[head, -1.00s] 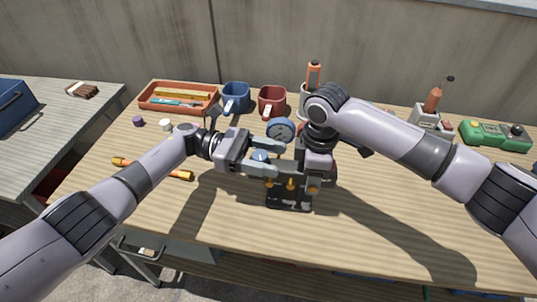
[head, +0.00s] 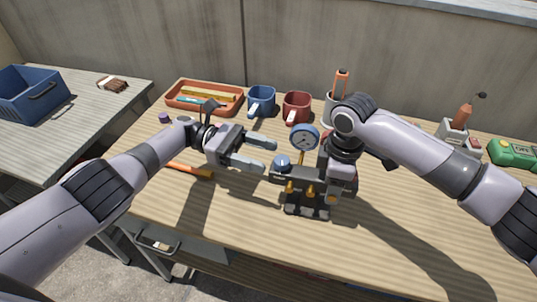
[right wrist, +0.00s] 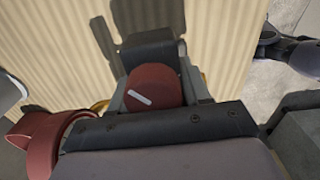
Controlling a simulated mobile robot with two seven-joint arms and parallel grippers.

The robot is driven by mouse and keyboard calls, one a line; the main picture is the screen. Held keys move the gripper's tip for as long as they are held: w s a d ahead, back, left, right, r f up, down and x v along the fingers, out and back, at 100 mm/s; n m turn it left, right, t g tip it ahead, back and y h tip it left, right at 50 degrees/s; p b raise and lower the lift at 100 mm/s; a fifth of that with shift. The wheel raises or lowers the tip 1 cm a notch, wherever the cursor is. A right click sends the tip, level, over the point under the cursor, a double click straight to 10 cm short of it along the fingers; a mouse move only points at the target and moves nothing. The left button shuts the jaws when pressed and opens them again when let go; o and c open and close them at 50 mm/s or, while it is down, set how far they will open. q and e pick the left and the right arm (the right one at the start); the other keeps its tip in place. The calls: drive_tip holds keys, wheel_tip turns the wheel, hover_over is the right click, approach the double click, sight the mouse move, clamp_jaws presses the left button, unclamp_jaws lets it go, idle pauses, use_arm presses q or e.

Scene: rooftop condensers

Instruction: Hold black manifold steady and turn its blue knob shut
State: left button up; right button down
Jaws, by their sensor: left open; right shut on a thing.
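The black manifold (head: 307,211) stands upright on the table, with brass fittings along its front and a round blue gauge (head: 305,138) above it. In the right wrist view a red knob (right wrist: 152,87) with a white line shows at the gripper.
An orange-handled tool (head: 190,170) lies under my left arm. A green device (head: 513,153) is at the right. The table front is clear.

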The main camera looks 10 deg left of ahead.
use_arm(q)
drive_tip(key=shift+a, duration=0.15)
idle(0.3)
drive_tip(key=n+t, duration=0.5)
drive_tip(key=t, duration=0.2)
approach(282, 159)
drive_tip(key=d, duration=0.6)
drive_tip(key=w+d, duration=0.1)
drive_tip(key=d, duration=0.3)
drive_tip(key=shift+w+f, duration=0.15)
drive_tip(key=shift+f, duration=0.1)
drive_tip(key=shift+m, duration=0.3)
drive_tip(key=c, duration=1)
